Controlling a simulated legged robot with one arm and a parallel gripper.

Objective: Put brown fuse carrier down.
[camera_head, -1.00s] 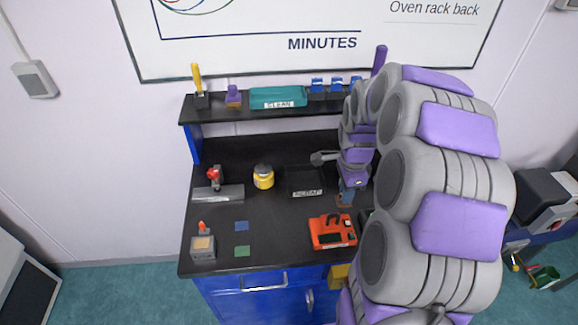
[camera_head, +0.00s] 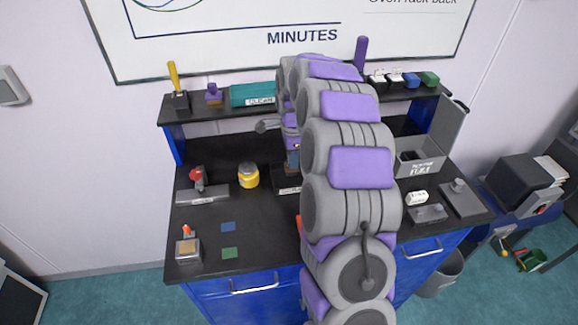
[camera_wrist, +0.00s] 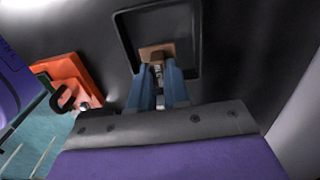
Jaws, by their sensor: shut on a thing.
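My gripper (camera_wrist: 160,88) is shut on the brown fuse carrier (camera_wrist: 156,51), which shows between and just beyond the blue fingertips in the wrist view. The carrier appears over the near part of a black tray (camera_wrist: 181,24); I cannot tell whether it touches the tray floor. In the head view, the tray (camera_head: 284,189) sits mid-bench and is partly covered by my arm. The carrier and fingertips are hard to make out there.
A yellow pot (camera_head: 248,176) stands left of the tray. An orange device (camera_wrist: 68,82) lies nearby, mostly behind my arm in the head view. A grey open-lidded box (camera_head: 421,163) is at right. The bench front left has free room around blue and green pads.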

